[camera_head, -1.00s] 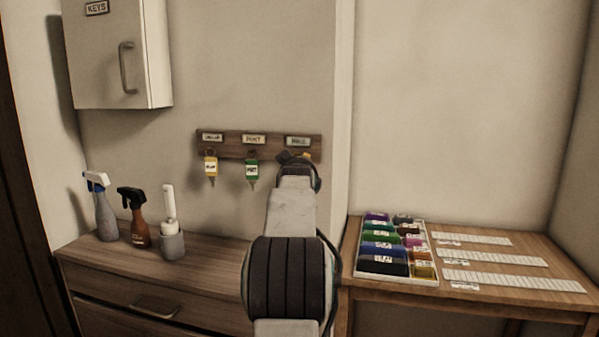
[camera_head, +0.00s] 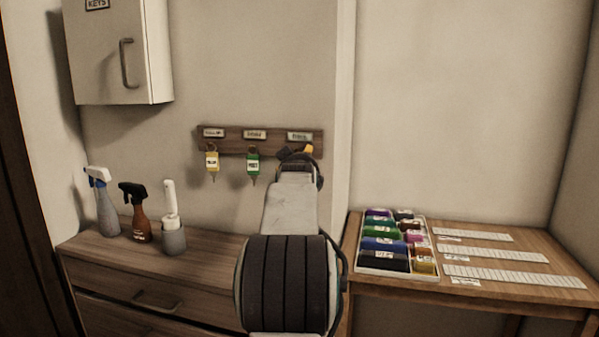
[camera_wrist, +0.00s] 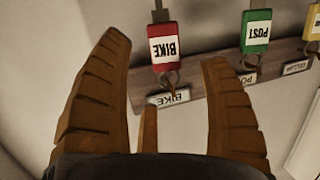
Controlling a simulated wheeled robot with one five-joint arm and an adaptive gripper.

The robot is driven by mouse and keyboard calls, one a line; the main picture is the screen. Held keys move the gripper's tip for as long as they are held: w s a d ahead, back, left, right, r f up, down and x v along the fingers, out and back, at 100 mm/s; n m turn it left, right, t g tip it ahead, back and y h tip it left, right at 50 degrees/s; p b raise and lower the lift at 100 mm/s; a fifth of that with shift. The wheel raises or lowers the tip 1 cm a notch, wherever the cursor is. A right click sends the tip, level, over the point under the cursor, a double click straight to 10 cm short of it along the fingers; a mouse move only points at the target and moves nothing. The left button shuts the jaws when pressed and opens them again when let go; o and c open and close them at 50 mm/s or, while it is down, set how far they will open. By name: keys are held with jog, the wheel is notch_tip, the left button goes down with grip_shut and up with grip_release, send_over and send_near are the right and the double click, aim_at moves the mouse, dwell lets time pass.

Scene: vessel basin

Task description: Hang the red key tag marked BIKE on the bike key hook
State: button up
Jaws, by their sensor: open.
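The red key tag marked BIKE (camera_wrist: 163,48) shows upside down in the wrist view, with its ring at the rail by the bike label (camera_wrist: 168,98). It appears to hang from the bike hook, with its key pointing away from the rail. My gripper (camera_wrist: 166,55) is open, with one finger on each side of the tag and visible gaps between. In the head view my gripper (camera_head: 297,154) is in front of the right end of the key rail (camera_head: 228,145) and hides the red tag and its hook.
A yellow tag (camera_head: 212,162) and a green POST tag (camera_head: 253,165) hang on the rail to the left. A wall corner stands just right of the rail.

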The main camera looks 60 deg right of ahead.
jog(key=v, duration=0.8)
jog(key=shift+a, duration=0.25)
jog(key=shift+s, duration=0.15)
jog(key=s+a+f+g+y, duration=0.2)
jog(key=s+a+f+y, duration=0.3)
jog(key=f, duration=0.6)
jog(key=s+a+f+g+y, duration=0.1)
jog(key=a+f+g+y, duration=0.2)
jog(key=a+f, duration=0.55)
jog(key=s+a+f+n+g+y+p, duration=0.1)
jog(key=s+a+f+n+y+p, duration=0.15)
jog(key=a, duration=0.85)
jog(key=s+a+f+n+y+p, duration=0.1)
jog(key=a+f+n+y+p, duration=0.15)
jog(key=a, duration=0.85)
jog(key=w+a+r+n+t+y+p, duration=0.1)
jog(key=a+r+n+p, duration=0.3)
jog(key=a, duration=0.7)
jog(key=shift+w+r+n+t, duration=0.2)
jog(key=shift+r+n+t, duration=0.1)
jog(key=shift+r+n, duration=0.6)
jog(key=shift+d+f, duration=0.1)
jog(key=shift+d, duration=0.05)
